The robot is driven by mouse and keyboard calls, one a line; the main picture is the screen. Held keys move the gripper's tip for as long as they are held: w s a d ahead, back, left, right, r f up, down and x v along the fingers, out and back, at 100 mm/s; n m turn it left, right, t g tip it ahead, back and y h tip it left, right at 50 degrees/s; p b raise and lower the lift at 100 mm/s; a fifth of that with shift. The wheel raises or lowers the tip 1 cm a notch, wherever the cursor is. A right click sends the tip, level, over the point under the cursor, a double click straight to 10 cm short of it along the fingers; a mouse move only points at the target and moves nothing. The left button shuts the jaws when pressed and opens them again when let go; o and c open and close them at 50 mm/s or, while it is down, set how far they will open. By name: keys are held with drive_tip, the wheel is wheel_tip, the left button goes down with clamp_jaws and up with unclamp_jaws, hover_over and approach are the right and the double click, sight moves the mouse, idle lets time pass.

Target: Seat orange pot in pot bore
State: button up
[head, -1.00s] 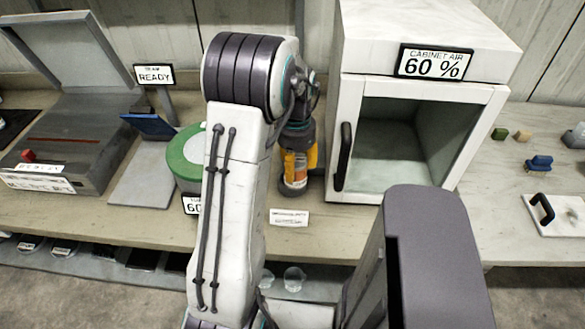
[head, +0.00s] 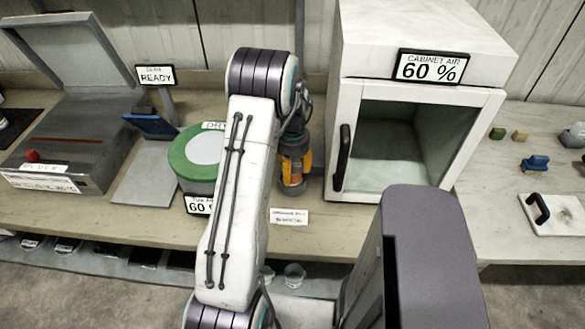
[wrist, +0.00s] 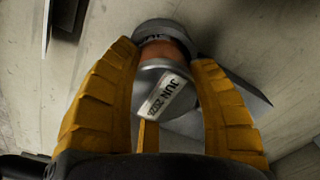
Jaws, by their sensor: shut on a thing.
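The orange pot (wrist: 165,48) is between the yellow fingers of my gripper (wrist: 168,58) in the wrist view. It has a grey top with a white label reading "JUN" and a partly legible year, and an orange band beyond it. My gripper (head: 294,165) shows in the head view, pointing down over the worktop, partly behind my arm. A dark grey round part (wrist: 160,28) lies at the pot's far end. I cannot tell whether it is the pot's base or the pot bore, so seating cannot be judged.
A white cabinet (head: 480,110) with a dark handle stands close to the right. A green-rimmed round container (head: 180,165) stands to the left, near an open grey box (head: 70,140). A small white sign (head: 289,217) lies at the front edge. Small blocks lie at far right.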

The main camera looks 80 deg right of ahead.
drive_tip(key=shift+f, duration=0.1)
drive_tip(key=shift+f, duration=0.15)
drive_tip(key=o, duration=1.2)
